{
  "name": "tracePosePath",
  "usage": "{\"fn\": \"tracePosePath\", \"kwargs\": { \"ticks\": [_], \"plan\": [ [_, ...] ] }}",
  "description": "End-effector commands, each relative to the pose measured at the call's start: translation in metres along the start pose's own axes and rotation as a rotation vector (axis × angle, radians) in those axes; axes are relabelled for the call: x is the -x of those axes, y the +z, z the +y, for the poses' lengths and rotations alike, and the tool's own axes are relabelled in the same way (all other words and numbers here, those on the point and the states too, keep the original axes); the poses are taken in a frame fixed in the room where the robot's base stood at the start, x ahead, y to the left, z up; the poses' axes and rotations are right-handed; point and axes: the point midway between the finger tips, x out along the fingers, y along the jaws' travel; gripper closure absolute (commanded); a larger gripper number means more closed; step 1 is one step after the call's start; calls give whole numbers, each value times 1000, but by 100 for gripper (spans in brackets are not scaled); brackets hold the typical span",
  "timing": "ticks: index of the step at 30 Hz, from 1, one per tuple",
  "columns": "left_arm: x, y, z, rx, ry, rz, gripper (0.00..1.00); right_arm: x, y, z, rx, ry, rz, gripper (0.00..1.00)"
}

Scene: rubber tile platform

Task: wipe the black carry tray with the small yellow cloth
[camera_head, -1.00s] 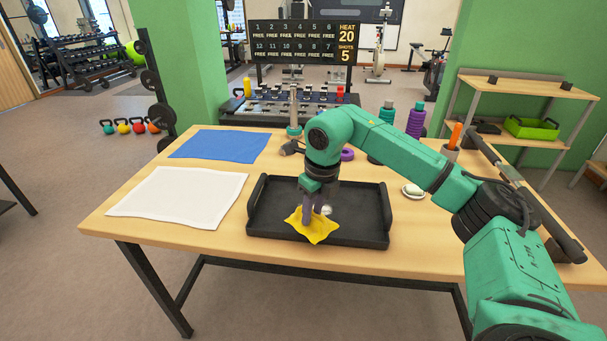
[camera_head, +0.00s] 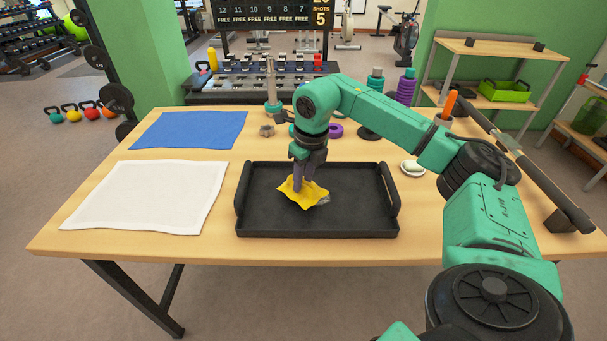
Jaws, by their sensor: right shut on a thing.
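The black carry tray (camera_head: 353,222) lies on the wooden table, with raised ends at left and right. The small yellow cloth (camera_head: 303,194) is in the left-middle part of the tray, bunched under my right gripper (camera_head: 303,184). My right gripper points down and is shut on the cloth. The cloth's lower edges spread at the tray floor; whether all of it touches the floor I cannot tell. A small greyish patch or object (camera_head: 324,201) shows at the cloth's right edge. My left gripper is not in view.
A white cloth (camera_head: 146,197) and a blue cloth (camera_head: 190,130) lie flat on the table left of the tray. A white dish (camera_head: 412,168) sits right of it. Purple rings (camera_head: 406,88), a teal stack (camera_head: 375,82) and a cup with an orange handle (camera_head: 444,119) stand behind.

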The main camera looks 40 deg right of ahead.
Motion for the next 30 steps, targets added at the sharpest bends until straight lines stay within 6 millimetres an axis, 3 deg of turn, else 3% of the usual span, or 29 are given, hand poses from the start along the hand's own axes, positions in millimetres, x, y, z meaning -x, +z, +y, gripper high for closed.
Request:
{"fn": "tracePosePath", "kwargs": {
  "ticks": [1, 9, 30],
  "plan": [
    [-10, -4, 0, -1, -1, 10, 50, -13, -2, 0, 0, 0, 0, 100],
    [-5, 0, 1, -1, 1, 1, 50, -8, -1, 0, 0, 0, -1, 100],
    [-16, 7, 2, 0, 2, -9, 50, -25, -5, -1, 0, -1, 0, 100]
  ]
}}
